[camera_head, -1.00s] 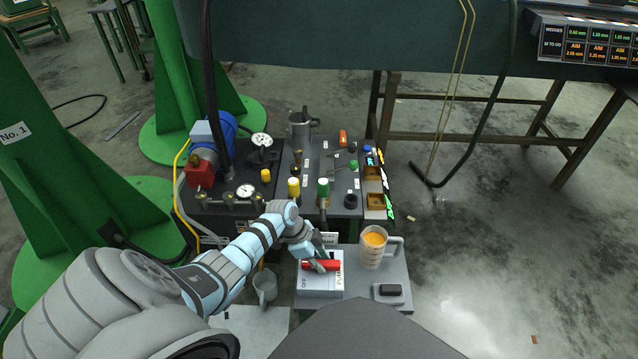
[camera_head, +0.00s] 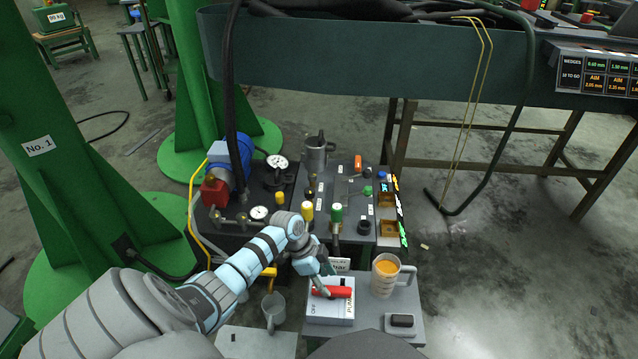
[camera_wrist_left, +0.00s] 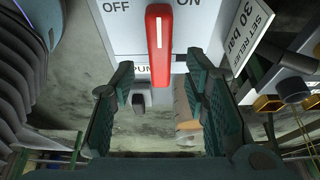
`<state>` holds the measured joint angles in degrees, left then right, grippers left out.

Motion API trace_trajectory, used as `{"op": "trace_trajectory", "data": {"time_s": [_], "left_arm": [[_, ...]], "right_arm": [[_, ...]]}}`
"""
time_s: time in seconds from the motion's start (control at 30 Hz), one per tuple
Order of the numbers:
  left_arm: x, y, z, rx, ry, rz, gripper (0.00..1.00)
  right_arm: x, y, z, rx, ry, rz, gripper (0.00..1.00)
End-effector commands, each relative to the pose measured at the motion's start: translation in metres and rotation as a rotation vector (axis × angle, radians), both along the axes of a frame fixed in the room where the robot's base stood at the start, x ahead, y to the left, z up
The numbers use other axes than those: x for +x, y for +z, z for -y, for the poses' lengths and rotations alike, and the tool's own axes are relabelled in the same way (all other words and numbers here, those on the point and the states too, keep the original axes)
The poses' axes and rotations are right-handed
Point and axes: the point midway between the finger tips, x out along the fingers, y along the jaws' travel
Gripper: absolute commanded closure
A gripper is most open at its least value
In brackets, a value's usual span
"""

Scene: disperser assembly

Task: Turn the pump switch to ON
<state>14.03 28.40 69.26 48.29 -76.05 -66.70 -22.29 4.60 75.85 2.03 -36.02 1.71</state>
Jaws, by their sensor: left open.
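The pump switch is a pale box (camera_head: 328,311) with a red lever (camera_head: 343,292) on top. In the left wrist view the red lever (camera_wrist_left: 158,40) carries a white line and stands upright in the picture, between the OFF label on the left and the ON label on the right. My left gripper (camera_head: 321,287) is at the lever. In the left wrist view its two dark fingers (camera_wrist_left: 159,70) are open, one on each side of the lever's near end. I cannot tell whether either finger touches it. My right gripper is not in view.
A measuring cup (camera_head: 385,277) with orange liquid stands right of the switch box, with a small black item (camera_head: 402,321) in front. An empty grey cup (camera_head: 273,309) is at the left. A black bench with gauges (camera_head: 260,213) and valves is behind.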

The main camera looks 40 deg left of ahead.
Motion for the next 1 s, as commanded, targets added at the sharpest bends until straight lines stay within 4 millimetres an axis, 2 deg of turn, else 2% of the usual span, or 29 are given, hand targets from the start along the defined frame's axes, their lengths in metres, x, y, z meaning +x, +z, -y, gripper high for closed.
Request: {"op": "trace_trajectory", "data": {"time_s": [0.1, 0.2, 0.33, 0.87, 0.93, 1.0], "left_arm": [[-0.008, 0.031, -0.012, 0.006, -0.002, 0.002, 0.58], [-0.013, 0.053, -0.019, 0.006, -0.003, 0.001, 0.58], [-0.017, 0.069, -0.023, 0.002, -0.002, -0.001, 0.58], [-0.018, 0.072, -0.023, 0.0, -0.001, -0.001, 0.58], [-0.02, 0.07, -0.021, 0.002, 0.0, -0.006, 0.58], [-0.029, 0.061, -0.01, 0.014, 0.011, -0.024, 0.58]], "right_arm": [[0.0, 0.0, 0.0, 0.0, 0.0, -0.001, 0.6], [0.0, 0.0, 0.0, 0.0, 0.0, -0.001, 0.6], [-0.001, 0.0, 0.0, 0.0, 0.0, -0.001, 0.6], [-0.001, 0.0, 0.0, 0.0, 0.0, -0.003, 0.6], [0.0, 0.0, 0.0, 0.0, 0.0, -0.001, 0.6], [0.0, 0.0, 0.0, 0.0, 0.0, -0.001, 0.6]]}}
